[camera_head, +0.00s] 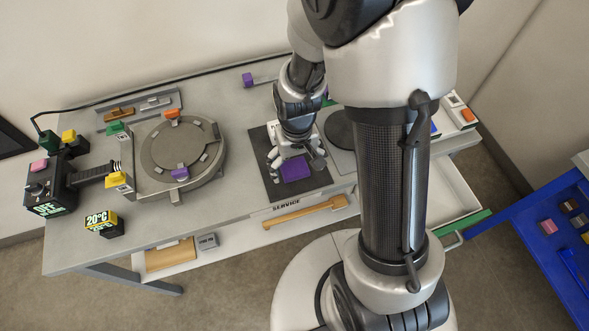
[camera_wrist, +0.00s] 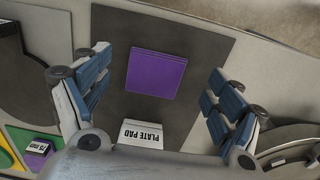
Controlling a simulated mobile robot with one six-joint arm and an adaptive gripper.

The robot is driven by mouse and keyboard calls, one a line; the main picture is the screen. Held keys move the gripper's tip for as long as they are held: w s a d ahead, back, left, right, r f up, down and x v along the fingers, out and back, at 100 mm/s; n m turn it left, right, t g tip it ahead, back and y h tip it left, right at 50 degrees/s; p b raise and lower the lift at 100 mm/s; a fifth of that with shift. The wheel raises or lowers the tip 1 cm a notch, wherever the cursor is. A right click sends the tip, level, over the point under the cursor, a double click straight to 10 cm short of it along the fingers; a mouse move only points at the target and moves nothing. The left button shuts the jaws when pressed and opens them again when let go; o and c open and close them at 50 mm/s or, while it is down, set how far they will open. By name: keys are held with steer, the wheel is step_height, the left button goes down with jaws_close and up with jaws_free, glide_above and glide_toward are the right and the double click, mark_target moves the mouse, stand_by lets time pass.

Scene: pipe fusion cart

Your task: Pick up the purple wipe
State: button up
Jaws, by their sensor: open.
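The purple wipe (camera_head: 295,170) is a flat square lying on a dark grey plate pad on the cart top. In the wrist view the wipe (camera_wrist: 156,74) lies flat between and beyond my two blue-padded fingers, touching neither. My gripper (camera_head: 297,158) is open and empty, pointing down just above the wipe's far side in the head view. It also shows in the wrist view (camera_wrist: 152,100), with its fingers spread wider than the wipe.
The dark pad (camera_wrist: 205,45) carries a white "PLATE PAD" label block (camera_wrist: 141,134). A round clamp fixture (camera_head: 180,155) stands left of the pad. An open drawer (camera_head: 245,232) sticks out below the front edge. A blue tray (camera_head: 535,225) is at the right.

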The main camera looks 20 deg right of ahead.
mark_target(297, 174)
step_height(297, 174, down, 3)
steer(key=shift+w+d+f+b, duration=0.1)
steer(key=shift+b, duration=0.3)
steer(key=c, duration=0.9)
steer(key=shift+o, duration=0.2)
steer(key=shift+r, duration=0.2)
